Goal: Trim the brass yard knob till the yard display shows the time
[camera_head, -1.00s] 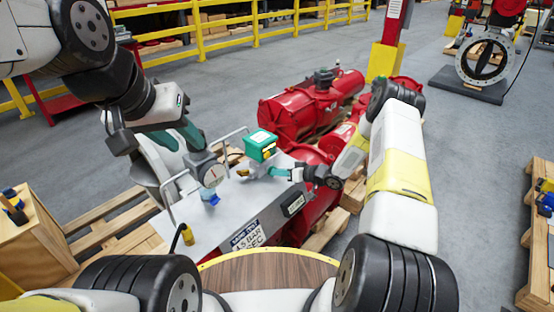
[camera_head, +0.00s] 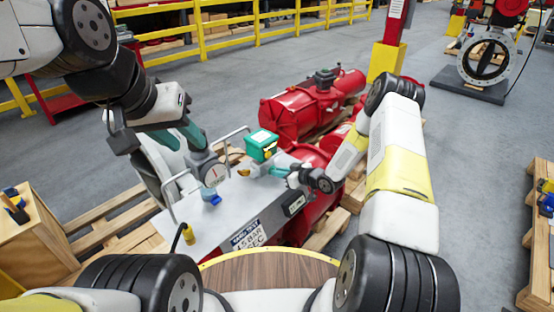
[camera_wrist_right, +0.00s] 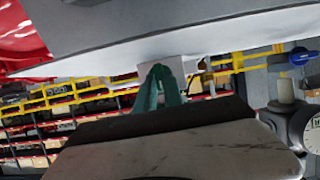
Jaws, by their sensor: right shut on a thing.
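The grey panel (camera_head: 235,205) carries a round white-faced gauge (camera_head: 213,175) and a green box (camera_head: 262,144). A small display (camera_head: 295,205) sits on its front face; its digits are too small to read. My right gripper (camera_head: 278,171) is shut at the panel top, just in front of the green box. The thing between its fingers is hidden, probably the brass knob.
Two upright handles (camera_head: 168,202) rise from the panel. A blue valve piece (camera_head: 212,197) and a yellow-black plug (camera_head: 187,234) are on it. A sign (camera_head: 247,236) marks its front. Red actuator tanks (camera_head: 300,108) stand behind, with wooden pallets (camera_head: 105,222) beside.

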